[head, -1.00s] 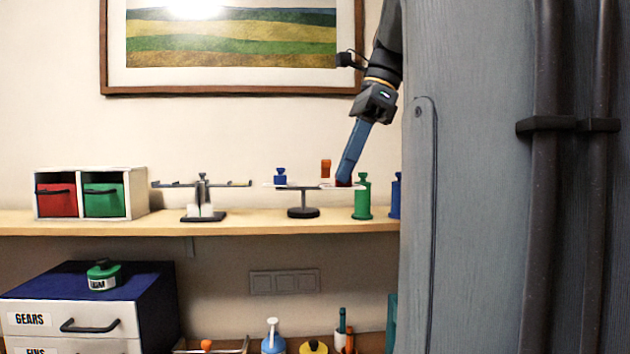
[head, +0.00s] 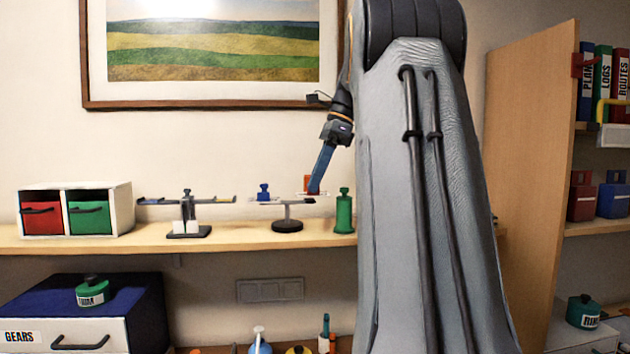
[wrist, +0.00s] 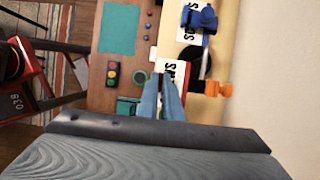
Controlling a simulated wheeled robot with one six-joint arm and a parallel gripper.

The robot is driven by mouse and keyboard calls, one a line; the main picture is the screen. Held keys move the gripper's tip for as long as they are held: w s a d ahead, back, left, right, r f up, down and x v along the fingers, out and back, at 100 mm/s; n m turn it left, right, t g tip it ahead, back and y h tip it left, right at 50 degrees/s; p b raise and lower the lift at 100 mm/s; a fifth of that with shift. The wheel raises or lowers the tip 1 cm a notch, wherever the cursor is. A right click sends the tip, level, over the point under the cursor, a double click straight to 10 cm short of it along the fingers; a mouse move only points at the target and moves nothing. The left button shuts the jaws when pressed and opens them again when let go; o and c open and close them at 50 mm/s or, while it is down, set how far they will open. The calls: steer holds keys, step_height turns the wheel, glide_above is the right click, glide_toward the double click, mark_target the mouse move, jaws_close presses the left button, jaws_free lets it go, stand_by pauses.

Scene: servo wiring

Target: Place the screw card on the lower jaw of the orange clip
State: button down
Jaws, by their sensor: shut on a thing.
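My gripper (head: 314,190) is shut on a white card with a red edge, the screw card (wrist: 172,70); only part of its lettering shows between the blue fingers. It is at the right end of the dark stand (head: 288,224) on the shelf. The orange clip (head: 308,182) is right behind the fingertips in the head view and partly hidden by them. In the wrist view the orange clip (wrist: 217,89) lies just right of the card. I cannot tell whether the card touches its lower jaw.
A blue clip (head: 264,191) with a white card is at the stand's left end. A second stand (head: 188,216) and a box with red and green drawers (head: 122,208) are farther left on the shelf (head: 90,240).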

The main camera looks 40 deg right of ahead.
steer(key=shift+w+d+p, duration=0.45)
steer(key=shift+w, duration=0.25)
steer(key=shift+w+d+p, duration=0.4)
steer(key=shift+w+p, duration=0.05)
steer(key=shift+w, duration=0.2)
steer(key=shift+f+p, duration=0.3)
steer(key=shift+f, duration=0.5)
steer(key=shift+s+f, duration=0.1)
steer(key=shift+f, duration=0.05)
steer(key=c, duration=1.9)
jaws_free()
steer(key=shift+c, duration=0.2)
steer(key=b+v, duration=0.1)
steer(key=v, duration=1.1)
steer(key=shift+r+b, duration=0.2)
steer(key=shift+b, duration=0.15)
steer(key=shift+a, duration=0.1)
